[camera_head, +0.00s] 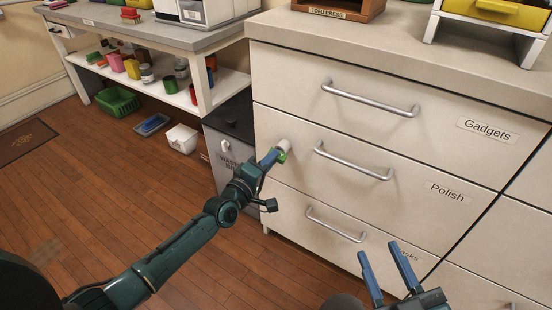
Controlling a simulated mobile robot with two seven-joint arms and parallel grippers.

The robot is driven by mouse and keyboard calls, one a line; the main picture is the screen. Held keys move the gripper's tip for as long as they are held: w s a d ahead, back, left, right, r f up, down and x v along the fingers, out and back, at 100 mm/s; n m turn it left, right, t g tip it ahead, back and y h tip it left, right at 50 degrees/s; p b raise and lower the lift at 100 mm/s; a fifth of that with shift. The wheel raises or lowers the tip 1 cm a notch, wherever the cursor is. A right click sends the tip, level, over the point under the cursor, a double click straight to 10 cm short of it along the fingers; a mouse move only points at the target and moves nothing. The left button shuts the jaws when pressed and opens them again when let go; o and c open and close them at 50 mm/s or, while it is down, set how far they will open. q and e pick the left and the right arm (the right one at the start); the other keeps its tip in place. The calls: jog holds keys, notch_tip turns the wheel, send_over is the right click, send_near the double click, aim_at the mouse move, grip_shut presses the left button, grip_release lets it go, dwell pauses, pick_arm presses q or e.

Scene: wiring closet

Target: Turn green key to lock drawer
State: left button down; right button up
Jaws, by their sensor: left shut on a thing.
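The green key (282,157) sits at a pale round lock (285,146) near the left edge of the middle drawer (400,185), which is labelled Polish. My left gripper (273,157) is at the lock, shut on the green key; its fingers hide part of the key. The Polish drawer looks closed, flush with the front of the cabinet. My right gripper (385,264) is open and empty, low in front of the bottom drawer, with its blue fingers apart.
The Gadgets drawer (445,105) is above and the bottom drawer (300,200) below, each with a metal handle. A waste bin (222,160) stands left of the cabinet. A shelf table and a green basket (117,102) are farther back. The wooden floor (130,185) is mostly clear.

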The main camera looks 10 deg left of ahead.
pick_arm(q)
jog(key=c, duration=1.8)
grip_release()
jog(key=shift+f+n, duration=0.1)
jog(key=shift+n, duration=1.1)
jog(key=shift+c, duration=0.2)
jog(key=o, duration=0.3)
jog(key=p+v, duration=0.2)
jog(key=v, duration=0.4)
